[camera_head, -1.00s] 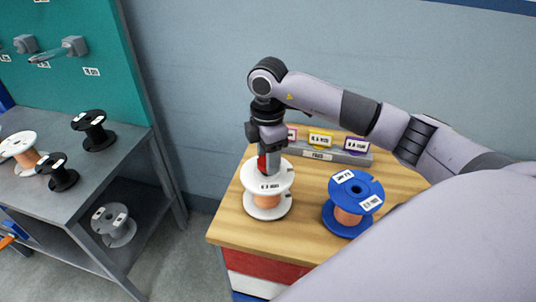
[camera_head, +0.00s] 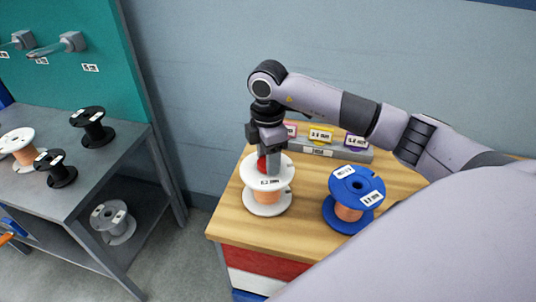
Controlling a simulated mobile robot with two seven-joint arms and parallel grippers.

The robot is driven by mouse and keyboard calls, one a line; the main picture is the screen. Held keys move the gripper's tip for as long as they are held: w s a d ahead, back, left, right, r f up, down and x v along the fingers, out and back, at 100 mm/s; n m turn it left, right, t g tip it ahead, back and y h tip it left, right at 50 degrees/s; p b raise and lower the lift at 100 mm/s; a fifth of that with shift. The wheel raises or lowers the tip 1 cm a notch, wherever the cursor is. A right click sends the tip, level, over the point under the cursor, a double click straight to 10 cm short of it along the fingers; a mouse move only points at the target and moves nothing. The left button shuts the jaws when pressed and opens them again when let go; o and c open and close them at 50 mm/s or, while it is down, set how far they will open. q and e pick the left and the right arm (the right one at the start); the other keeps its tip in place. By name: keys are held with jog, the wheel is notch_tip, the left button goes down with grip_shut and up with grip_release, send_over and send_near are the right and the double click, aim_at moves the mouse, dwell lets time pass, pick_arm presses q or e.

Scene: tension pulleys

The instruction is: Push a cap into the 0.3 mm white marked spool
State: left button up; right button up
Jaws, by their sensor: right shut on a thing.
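The white marked spool (camera_head: 281,179) with copper-coloured wire stands upright on the wooden table top, its label facing me. My right gripper (camera_head: 271,168) points down at the middle of the spool's upper flange. It is shut on a red cap (camera_head: 262,164), which shows beside the fingers at the spool's centre. The fingers hide most of the cap, so I cannot tell how deep it sits in the hole. My left gripper is not in view.
A blue spool (camera_head: 364,184) stands to the right on the wooden table (camera_head: 228,222). A grey holder (camera_head: 340,153) with coloured, labelled caps lies behind. A grey shelf (camera_head: 75,188) at left holds several spools, under a teal panel (camera_head: 95,40) with pegs.

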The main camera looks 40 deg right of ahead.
jog(key=shift+f, duration=0.3)
jog(key=shift+s+f, duration=0.1)
jog(key=shift+f, duration=0.05)
dwell(0.4)
jog(key=o, duration=1.1)
notch_tip(320, 180, up, 8)
jog(key=shift+f+b, duration=0.2)
jog(key=shift+b, duration=0.25)
